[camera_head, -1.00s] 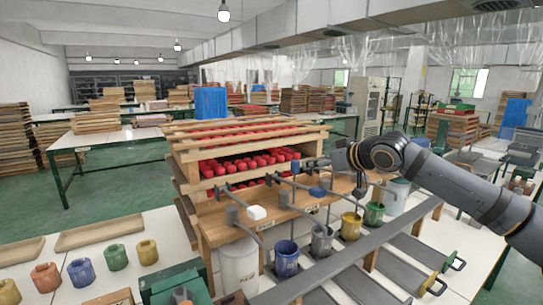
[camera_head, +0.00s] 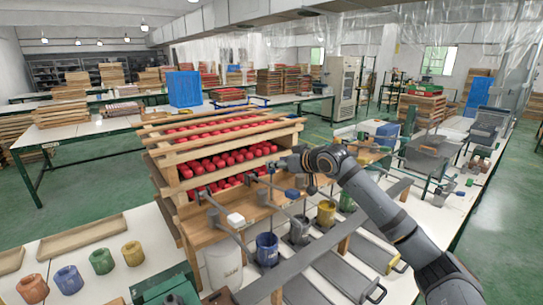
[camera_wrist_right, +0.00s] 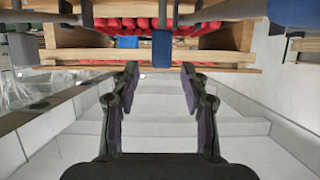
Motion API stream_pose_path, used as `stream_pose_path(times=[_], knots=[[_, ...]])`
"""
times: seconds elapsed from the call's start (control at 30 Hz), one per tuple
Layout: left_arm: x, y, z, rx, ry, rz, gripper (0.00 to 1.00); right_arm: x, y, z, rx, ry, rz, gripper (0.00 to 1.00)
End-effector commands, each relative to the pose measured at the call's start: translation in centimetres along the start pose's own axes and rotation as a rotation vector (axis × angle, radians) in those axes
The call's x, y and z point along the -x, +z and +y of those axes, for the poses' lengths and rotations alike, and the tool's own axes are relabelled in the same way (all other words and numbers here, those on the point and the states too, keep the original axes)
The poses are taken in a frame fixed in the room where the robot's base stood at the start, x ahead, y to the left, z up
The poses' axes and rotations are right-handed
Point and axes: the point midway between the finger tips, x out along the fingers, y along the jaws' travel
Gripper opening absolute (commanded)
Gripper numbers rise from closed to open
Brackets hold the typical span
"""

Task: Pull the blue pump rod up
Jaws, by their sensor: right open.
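In the head view the blue pump rod has a blue handle (camera_head: 292,194) at its end, among a row of grey pump rods on the wooden bench. My right gripper (camera_head: 278,166) is above and behind this handle in the picture. In the right wrist view my right gripper (camera_wrist_right: 160,82) is open with nothing between its fingers. A blue block (camera_wrist_right: 162,48), seemingly the blue handle, shows just beyond the fingertips, centred between them and apart from them. My left gripper is not in view.
A blue pot (camera_head: 267,250), a grey pot (camera_head: 300,230) and a yellow pot (camera_head: 326,213) stand below the rods. A wooden rack (camera_head: 160,160) with red cups is behind.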

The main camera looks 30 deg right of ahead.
Motion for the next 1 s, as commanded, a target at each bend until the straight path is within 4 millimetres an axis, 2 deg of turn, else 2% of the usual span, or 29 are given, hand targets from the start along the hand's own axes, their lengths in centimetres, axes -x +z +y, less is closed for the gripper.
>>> stream_pose_path(times=[0.03,0.3,0.67,1.0], knots=[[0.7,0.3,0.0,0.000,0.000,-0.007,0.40,-0.6,-0.4,-0.2,-0.008,-0.005,0.001,0.45],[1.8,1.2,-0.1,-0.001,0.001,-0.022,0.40,-3.6,-0.1,-0.2,-0.003,-0.004,-0.001,0.45],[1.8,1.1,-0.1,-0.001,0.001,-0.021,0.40,-4.2,0.1,-0.2,0.001,-0.002,-0.003,0.45],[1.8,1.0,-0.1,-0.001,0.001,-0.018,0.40,-4.1,0.1,-0.2,0.001,-0.002,-0.003,0.00]])
